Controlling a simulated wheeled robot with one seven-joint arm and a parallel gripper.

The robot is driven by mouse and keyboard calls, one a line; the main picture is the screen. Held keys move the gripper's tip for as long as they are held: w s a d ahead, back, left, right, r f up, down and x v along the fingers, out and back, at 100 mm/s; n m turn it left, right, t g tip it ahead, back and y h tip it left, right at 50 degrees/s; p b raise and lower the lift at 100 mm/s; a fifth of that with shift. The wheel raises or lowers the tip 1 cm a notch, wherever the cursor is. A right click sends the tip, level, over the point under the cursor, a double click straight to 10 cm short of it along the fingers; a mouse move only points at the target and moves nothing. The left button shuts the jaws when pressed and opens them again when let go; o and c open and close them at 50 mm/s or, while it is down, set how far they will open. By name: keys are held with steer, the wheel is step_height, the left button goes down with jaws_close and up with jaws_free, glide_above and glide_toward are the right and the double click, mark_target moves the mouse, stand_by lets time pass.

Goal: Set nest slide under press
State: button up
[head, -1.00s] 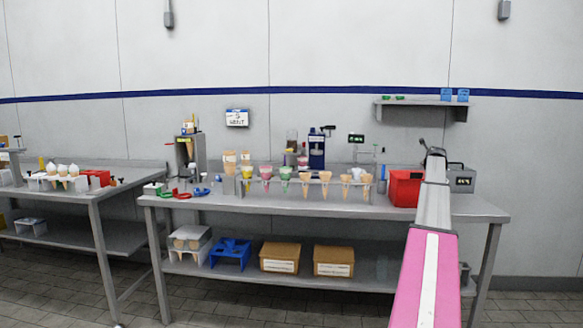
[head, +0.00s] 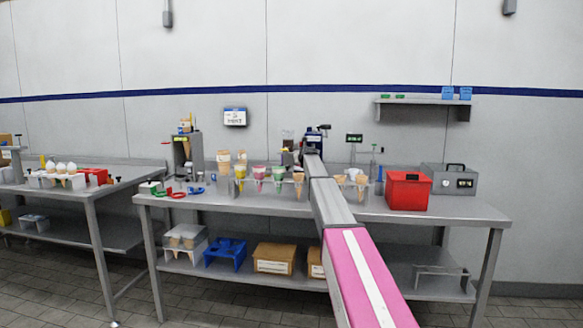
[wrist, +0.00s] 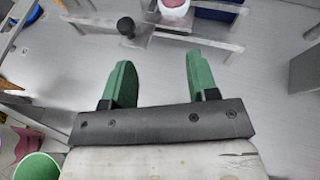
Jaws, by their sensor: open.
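My gripper (wrist: 158,85) is open, its two green fingers apart with nothing between them in the wrist view. Beyond the fingertips is a grey metal slide-like frame (wrist: 195,38) with a black round knob (wrist: 126,27), ahead of the left finger and apart from it. A white round part with a reddish top (wrist: 173,7) and a blue body (wrist: 215,13) show at the top edge, cut off. In the head view a dark blue machine (head: 314,138), which may be the press, stands at the back of the bench behind my arm's end. My gripper is hard to make out there.
Cones and coloured cups stand in a rack (head: 260,180) left of my arm. A green cup (wrist: 38,167) is near the gripper's lower left. A red box (head: 407,190) and grey case (head: 450,178) stand right. Bare bench (wrist: 260,80) lies right of the fingers.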

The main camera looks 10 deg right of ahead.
glide_toward(288, 166)
steer(key=shift+y, duration=0.4)
steer(key=x, duration=1)
steer(key=shift+w+d+r, duration=0.15)
steer(key=shift+w+r, duration=0.05)
steer(key=shift+w, duration=0.1)
